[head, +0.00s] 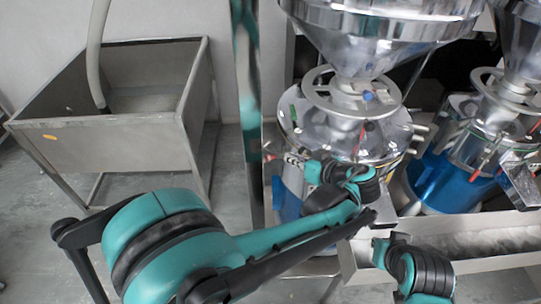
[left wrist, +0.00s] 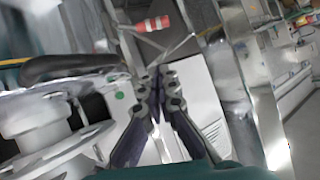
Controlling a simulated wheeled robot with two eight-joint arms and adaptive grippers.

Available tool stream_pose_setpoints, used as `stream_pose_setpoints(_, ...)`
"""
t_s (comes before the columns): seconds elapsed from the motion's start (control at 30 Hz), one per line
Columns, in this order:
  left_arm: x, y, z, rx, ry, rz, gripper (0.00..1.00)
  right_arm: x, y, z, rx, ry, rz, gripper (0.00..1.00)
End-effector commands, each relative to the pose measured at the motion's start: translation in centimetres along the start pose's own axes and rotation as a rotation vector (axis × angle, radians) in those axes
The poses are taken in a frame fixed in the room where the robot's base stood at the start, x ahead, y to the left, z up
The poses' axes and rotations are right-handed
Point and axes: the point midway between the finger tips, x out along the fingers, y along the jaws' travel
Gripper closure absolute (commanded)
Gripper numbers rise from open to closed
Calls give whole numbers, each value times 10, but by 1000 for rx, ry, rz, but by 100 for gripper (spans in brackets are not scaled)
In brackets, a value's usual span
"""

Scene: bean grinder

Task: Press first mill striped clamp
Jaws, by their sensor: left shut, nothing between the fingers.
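The first mill (head: 350,130) is a shiny metal grinder with a funnel hopper and a blue lower part. Its striped clamp (left wrist: 151,24), with red and white bands on a thin metal link, is just beyond the fingertips in the left wrist view. In the head view, a small red and white piece of it (head: 290,158) shows at the mill's left side. My left gripper (head: 304,166) is shut and empty beside the mill; its closed fingers (left wrist: 155,75) point toward the clamp. They look apart from it. My right arm's end (head: 384,252) is low at the right; its fingers are unclear.
A second mill (head: 480,140) with a blue base stands close at the right. A metal tray (head: 480,243) runs below the mills. A steel sink (head: 105,140) is at the back left. Open floor (head: 50,220) lies between the sink and my left arm.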

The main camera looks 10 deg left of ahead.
Motion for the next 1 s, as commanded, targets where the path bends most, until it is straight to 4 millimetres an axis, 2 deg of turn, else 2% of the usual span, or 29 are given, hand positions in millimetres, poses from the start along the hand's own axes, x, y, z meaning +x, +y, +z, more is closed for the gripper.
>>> stream_pose_setpoints(0.13,10,0,1,-2,-1,-3,100,3,0,2,0,0,0,100)
stream_pose_setpoints(0.23,26,0,2,-3,-1,-3,100,7,0,5,0,0,0,100)
stream_pose_setpoints(0.6,104,0,2,-2,0,-3,100,28,0,20,0,0,0,100)
stream_pose_setpoints(0.8,123,0,23,-1,0,-1,100,39,0,28,0,0,0,100)
stream_pose_setpoints(1.0,129,0,28,-1,0,0,100,41,0,29,0,0,0,100)
